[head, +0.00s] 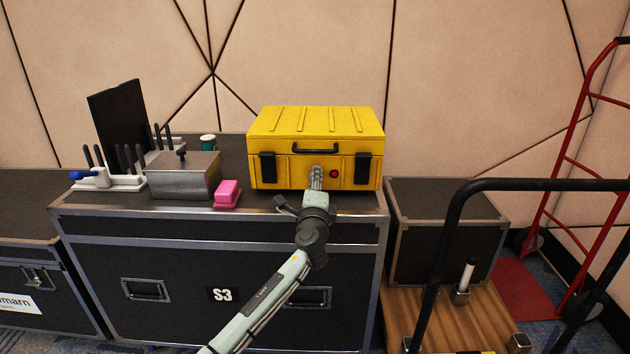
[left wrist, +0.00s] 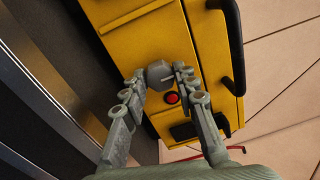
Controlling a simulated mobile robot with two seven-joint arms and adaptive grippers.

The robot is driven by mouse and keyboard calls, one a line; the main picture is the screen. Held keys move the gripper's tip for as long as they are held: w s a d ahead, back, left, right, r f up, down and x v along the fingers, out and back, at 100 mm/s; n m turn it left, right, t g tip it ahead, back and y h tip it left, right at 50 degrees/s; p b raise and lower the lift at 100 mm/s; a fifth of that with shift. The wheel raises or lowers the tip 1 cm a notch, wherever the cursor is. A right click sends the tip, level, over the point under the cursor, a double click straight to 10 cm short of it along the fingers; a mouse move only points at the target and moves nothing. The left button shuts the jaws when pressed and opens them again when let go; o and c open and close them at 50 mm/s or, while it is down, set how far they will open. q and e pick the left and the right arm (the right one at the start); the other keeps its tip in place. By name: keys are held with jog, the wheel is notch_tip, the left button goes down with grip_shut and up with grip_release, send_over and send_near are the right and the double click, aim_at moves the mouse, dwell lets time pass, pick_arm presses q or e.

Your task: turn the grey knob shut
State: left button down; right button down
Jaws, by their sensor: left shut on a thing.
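The grey knob (left wrist: 159,74) is on the front face of the yellow case (head: 316,125), beside a red button (head: 334,174). In the left wrist view the knob sits between the two fingertips of my left gripper (left wrist: 157,80), which is shut on it. In the head view my left gripper (head: 316,178) reaches the case front, and its fingers hide the knob. The red button (left wrist: 171,98) also shows in the left wrist view, just beside the knob. How far the knob is turned cannot be told. My right gripper is in neither view.
The yellow case stands on a black flight case (head: 190,255). To its left are a pink block (head: 228,193), a metal box (head: 184,176) and a white rack (head: 125,183). A trolley (head: 455,310) and a red hand truck (head: 570,165) stand at right.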

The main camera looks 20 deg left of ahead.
pick_arm(q)
jog(key=c, duration=1.2)
grip_release()
jog(key=v, duration=1.2)
jog(key=shift+f, duration=0.1)
